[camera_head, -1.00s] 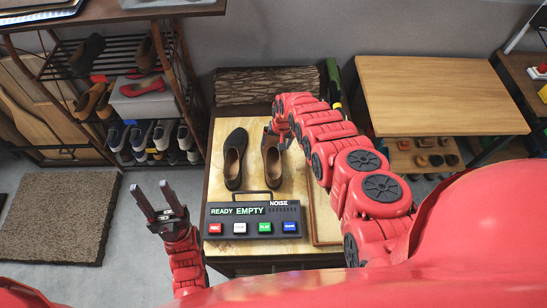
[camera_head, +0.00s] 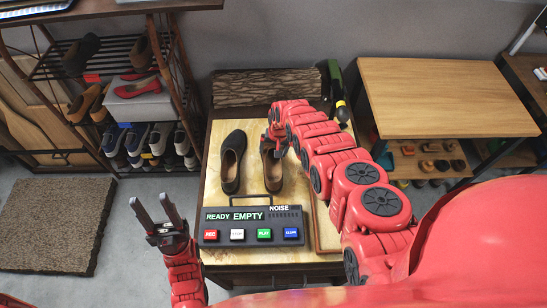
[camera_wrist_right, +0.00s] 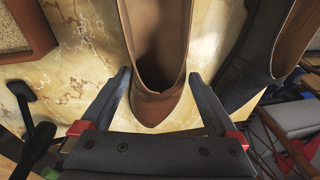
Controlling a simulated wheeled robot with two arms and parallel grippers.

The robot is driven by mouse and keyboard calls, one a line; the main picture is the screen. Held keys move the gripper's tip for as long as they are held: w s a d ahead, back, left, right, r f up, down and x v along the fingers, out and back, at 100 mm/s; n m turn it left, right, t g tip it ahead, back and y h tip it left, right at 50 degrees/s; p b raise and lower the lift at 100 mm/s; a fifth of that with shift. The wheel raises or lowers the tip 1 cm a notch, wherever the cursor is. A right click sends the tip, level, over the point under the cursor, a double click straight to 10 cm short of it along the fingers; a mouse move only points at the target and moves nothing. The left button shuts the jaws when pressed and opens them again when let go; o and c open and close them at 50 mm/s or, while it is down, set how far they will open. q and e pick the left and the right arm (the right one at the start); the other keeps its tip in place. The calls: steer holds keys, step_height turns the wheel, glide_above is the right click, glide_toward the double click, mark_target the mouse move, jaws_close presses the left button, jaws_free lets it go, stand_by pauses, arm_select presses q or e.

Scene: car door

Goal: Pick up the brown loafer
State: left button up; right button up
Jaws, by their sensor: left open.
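The brown loafer (camera_head: 271,178) stands on the light marbled top of a small table, right of a dark shoe. My right gripper (camera_head: 273,143) is at the loafer's far end and hides part of it. In the right wrist view, the brown loafer (camera_wrist_right: 159,100) lies between the two spread fingers of my right gripper (camera_wrist_right: 158,75), with small gaps on both sides. My left gripper (camera_head: 158,216) is open and empty, left of the table, away from the loafer.
The dark shoe (camera_head: 232,162) stands close beside the loafer. A button box (camera_head: 252,226) with a handle sits at the table's near side. A patterned block (camera_head: 265,88) is at the back. A shoe rack (camera_head: 110,100) stands left; a wooden table (camera_head: 450,98) stands right.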

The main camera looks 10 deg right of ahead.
steer(key=c, duration=1.4)
jaws_close()
steer(key=shift+w+r, duration=0.1)
